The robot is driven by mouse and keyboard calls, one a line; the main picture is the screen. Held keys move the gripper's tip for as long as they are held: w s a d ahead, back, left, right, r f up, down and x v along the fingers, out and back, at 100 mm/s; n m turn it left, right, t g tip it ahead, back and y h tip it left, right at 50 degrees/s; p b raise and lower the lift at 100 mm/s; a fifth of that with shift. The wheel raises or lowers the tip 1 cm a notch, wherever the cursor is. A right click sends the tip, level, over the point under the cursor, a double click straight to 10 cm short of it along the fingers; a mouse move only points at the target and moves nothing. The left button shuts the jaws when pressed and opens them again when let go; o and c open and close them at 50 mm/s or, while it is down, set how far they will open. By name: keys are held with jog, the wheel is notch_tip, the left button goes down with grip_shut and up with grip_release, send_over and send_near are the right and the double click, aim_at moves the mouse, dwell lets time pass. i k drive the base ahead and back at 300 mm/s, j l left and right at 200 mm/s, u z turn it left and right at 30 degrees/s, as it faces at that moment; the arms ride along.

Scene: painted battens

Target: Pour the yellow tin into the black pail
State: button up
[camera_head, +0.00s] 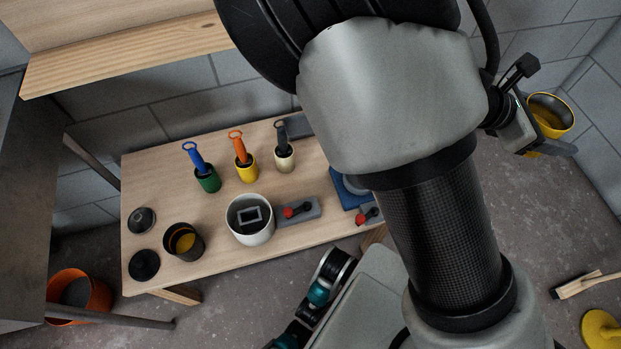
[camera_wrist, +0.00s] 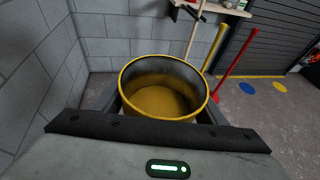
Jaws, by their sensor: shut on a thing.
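The yellow tin (camera_head: 550,113) is held out at the right of the head view, away from the table. My gripper (camera_head: 545,138) is shut on it. In the wrist view the tin (camera_wrist: 162,100) sits between the fingers of my gripper (camera_wrist: 160,112), open top showing, with ochre contents inside. It looks roughly upright and nothing is seen flowing out. The black pail (camera_head: 197,250) stands on the table's front left part, with some ochre colour inside. It is far to the left of my gripper. My arm covers the middle of the head view.
On the wooden table (camera_head: 150,185) stand a white pail (camera_head: 262,238) right of the black pail, black discs, and green, yellow and cream pots with handled tools. A shelf (camera_head: 130,58) overhangs at upper left. An orange bucket (camera_head: 100,297) is on the floor. Walls stand close to the tin.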

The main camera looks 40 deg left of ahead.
aim_at(181, 241)
jog(key=k+j, duration=0.3)
jog(key=k, duration=0.15)
jog(key=k+j+u, duration=0.1)
jog(key=u, duration=0.15)
jog(key=k+j+u, duration=0.25)
jog(key=i+l+u, duration=0.1)
jog(key=u, duration=1.2)
